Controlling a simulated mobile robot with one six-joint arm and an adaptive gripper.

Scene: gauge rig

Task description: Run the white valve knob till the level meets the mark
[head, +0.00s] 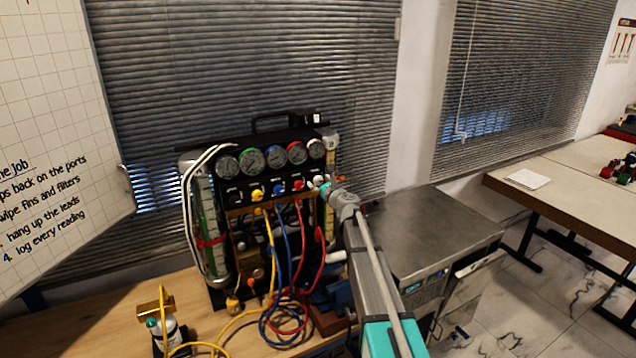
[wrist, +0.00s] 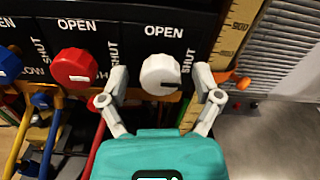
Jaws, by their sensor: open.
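The white valve knob (wrist: 163,76) is on the front of the black gauge rig (head: 264,170), under a printed OPEN label with SHUT to its right. In the head view my gripper (head: 327,184) is at the rig's right end and largely covers the knob. A yellow scale (wrist: 236,30) with numbers stands right of the knob. The level and its mark cannot be made out.
A red knob (wrist: 73,66) is close left of my gripper, with a blue knob (wrist: 9,66) beyond it. An orange piece (wrist: 243,82) is near the right finger. Yellow, blue and red hoses (head: 272,250) hang below. A metal-topped cabinet (head: 430,225) stands right.

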